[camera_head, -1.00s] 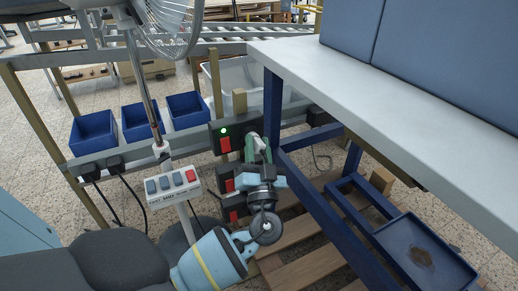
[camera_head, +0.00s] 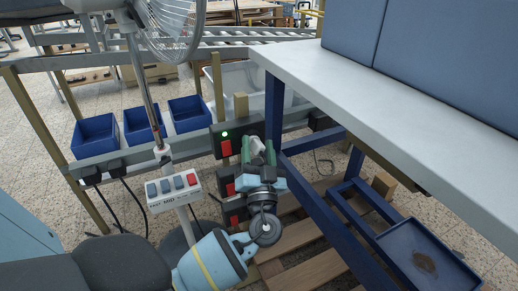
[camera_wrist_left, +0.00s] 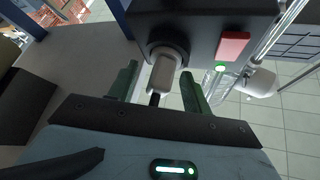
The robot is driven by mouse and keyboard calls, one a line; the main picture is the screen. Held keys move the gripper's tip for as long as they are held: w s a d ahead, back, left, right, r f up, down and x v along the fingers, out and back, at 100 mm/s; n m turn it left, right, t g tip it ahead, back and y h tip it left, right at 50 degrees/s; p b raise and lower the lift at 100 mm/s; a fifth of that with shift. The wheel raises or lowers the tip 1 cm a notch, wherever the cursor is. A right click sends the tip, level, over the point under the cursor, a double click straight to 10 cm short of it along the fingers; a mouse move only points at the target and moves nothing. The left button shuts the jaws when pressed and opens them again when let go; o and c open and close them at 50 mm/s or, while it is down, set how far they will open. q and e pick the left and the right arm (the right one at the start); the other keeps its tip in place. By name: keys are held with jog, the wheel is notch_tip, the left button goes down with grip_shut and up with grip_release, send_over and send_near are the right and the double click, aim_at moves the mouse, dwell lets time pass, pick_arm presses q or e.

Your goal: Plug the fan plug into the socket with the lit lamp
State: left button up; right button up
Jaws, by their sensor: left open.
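The socket box with the lit green lamp (camera_head: 225,134) and a red switch is on the rail beside the blue table leg. In the left wrist view its lamp (camera_wrist_left: 220,67) glows beside the red switch. The pale fan plug (camera_wrist_left: 163,76) sits at the round dark socket (camera_wrist_left: 169,46), its front end appearing seated in it; its dark cord comes out towards me. The plug (camera_head: 257,146) also shows in the head view. My left gripper (camera_head: 259,152) is open, its green fingers apart on either side of the plug, with gaps visible. My right gripper is not in view.
Two more switch boxes (camera_head: 227,181) sit below the lit one. The fan (camera_head: 172,25) stands at the left, its button panel (camera_head: 174,190) near my arm. Several blue bins (camera_head: 142,123) line the rail. The white-topped table (camera_head: 400,115) and its blue frame crowd the right.

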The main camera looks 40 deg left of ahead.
aim_at(258, 156)
pick_arm(q)
jog(key=shift+a+r, duration=0.2)
jog(key=shift+a, duration=0.1)
jog(key=shift+s+d+f, duration=0.15)
jog(key=shift+s+d, duration=0.05)
jog(key=b+v, duration=0.1)
jog(key=v, duration=0.5)
jog(key=shift+d+f, duration=0.25)
jog(key=shift+s+d+f, duration=0.2)
jog(key=shift+s+d, duration=0.15)
jog(key=shift+d, duration=0.1)
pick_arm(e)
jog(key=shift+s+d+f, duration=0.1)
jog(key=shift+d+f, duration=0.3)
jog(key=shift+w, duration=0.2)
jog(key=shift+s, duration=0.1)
pick_arm(q)
jog(key=shift+f, duration=0.1)
